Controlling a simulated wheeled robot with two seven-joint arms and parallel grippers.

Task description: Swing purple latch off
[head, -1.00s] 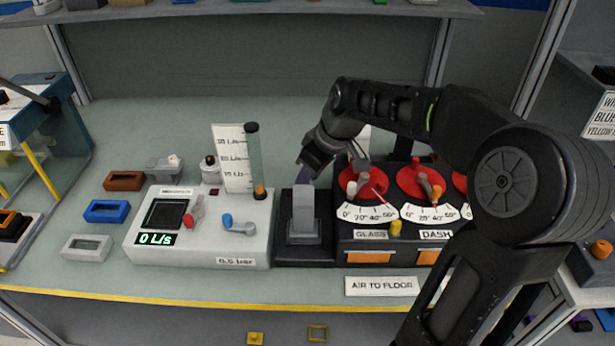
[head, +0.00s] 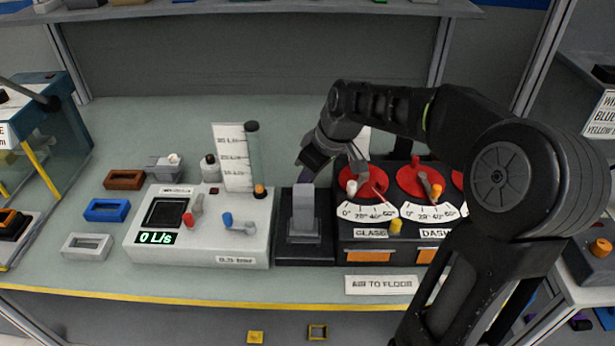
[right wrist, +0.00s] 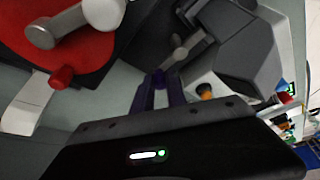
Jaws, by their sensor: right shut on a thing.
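The purple latch (right wrist: 158,78) shows as a small dark purple piece between my fingertips in the right wrist view. My right gripper (right wrist: 159,84) is shut on it. In the head view my right gripper (head: 308,168) reaches down behind the grey upright block (head: 303,208) on the black module, and it hides most of the latch there. How far the latch is turned cannot be told. My left gripper is not in view.
Left of the block stands a white panel (head: 200,250) with a screen and small levers. To the right are red dials (head: 418,180) with knobs, close to my right arm.

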